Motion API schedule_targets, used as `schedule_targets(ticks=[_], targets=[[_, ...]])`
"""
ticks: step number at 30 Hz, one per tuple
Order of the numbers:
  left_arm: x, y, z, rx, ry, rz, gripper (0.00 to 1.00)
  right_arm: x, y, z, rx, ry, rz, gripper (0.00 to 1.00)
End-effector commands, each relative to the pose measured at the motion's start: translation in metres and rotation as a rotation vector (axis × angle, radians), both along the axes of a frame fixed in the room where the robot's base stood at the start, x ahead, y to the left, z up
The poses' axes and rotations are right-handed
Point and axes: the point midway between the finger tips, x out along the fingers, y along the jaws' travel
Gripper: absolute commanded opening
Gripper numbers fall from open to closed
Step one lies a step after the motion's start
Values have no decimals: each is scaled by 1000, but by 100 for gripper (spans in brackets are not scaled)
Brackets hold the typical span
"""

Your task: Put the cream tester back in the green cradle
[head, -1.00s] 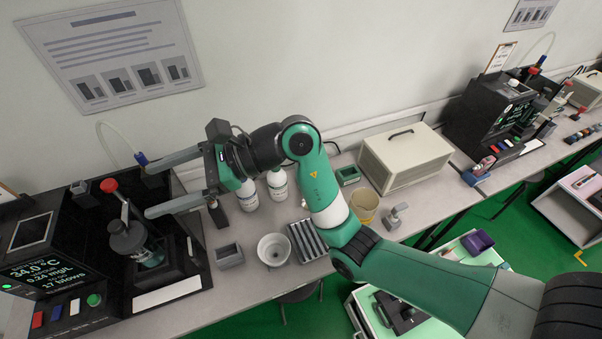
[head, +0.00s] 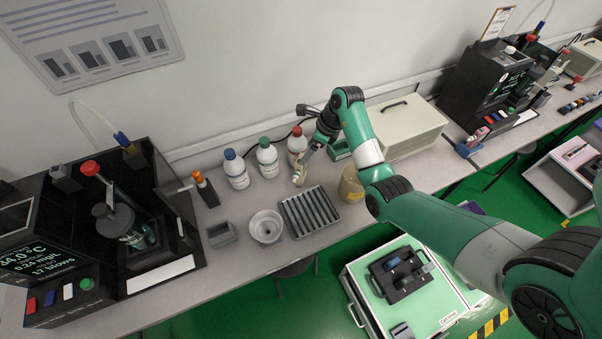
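My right gripper (head: 300,176), on the arm from the right, points down near the red-capped bottle. Its fingers look close together. A small pale shape at their tips could be fingertip or the cream tester; I cannot tell. The green cradle (head: 340,150) stands behind my wrist, partly hidden by the arm; its inside is not clear. An orange-topped dark tester (head: 205,188) stands upright in a dark cradle left of the bottles. A grey cradle (head: 222,234) at the bench front looks empty. My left gripper is out of view.
Bottles with blue (head: 236,169), green (head: 267,158) and red caps (head: 297,145) line the back. A white funnel bowl (head: 265,227), ribbed tray (head: 309,211) and tan cup (head: 351,186) are in front. A cream box (head: 405,128) stands right of the green cradle.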

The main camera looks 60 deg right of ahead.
Motion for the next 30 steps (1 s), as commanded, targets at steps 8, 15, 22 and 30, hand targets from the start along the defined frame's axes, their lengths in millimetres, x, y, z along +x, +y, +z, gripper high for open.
schedule_targets(ticks=[8,15,22,30], targets=[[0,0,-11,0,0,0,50,7,2,-17,0,0,2,85],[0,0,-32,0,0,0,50,23,6,-51,-2,-1,1,85],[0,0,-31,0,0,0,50,24,6,-51,-2,-2,1,85],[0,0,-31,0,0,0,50,24,6,-51,-1,-2,1,42]])
